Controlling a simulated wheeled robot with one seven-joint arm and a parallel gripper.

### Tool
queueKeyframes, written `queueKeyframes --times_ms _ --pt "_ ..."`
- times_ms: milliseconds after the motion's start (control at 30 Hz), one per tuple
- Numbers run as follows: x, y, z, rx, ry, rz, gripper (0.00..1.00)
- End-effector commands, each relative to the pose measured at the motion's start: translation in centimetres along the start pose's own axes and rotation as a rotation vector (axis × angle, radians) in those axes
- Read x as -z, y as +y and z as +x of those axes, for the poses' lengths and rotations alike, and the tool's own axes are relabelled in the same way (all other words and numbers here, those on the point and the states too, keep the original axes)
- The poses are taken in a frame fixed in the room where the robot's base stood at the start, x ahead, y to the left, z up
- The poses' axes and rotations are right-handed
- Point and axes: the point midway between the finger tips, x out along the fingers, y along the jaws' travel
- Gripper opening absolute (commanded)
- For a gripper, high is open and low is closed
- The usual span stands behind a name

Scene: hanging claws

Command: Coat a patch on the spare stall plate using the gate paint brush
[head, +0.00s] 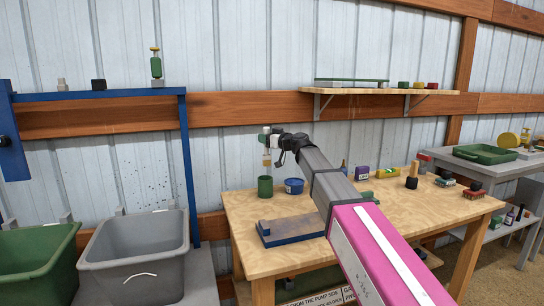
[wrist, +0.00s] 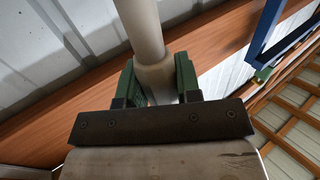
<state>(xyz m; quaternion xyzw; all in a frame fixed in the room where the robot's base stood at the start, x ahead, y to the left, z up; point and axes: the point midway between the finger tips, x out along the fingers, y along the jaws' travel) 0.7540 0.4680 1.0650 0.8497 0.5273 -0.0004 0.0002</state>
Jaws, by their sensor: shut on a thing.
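My gripper (head: 272,139) is raised above the back left part of the wooden table. In the wrist view its green fingers (wrist: 159,84) are shut on a pale round handle (wrist: 146,30). In the head view a pale brush-like end (head: 267,159) hangs below the gripper, above the dark green pot (head: 265,188) and apart from it. I take this to be the gate paint brush; its tip is small and unclear. A flat grey plate on a blue base (head: 291,231) lies at the table's front left; it may be the spare stall plate.
A blue tin (head: 294,187) stands right of the green pot. A purple box (head: 362,173), an upright wooden-handled tool (head: 412,176) and a red brush (head: 473,191) are farther right on the table (head: 450,213). A shelf (head: 383,91) hangs behind. Grey (head: 135,254) and green bins stand left.

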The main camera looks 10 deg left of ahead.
Motion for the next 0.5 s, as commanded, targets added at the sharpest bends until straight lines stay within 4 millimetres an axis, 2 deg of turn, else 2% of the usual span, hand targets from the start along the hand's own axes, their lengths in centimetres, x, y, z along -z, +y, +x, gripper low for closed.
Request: queueKeyframes --times_ms 300,500 --pt "-1.6 7.6 -4.3 -0.005 -0.003 0.002 0.0" --pt "-2.3 10.7 -6.5 -0.002 -0.001 0.001 0.0"
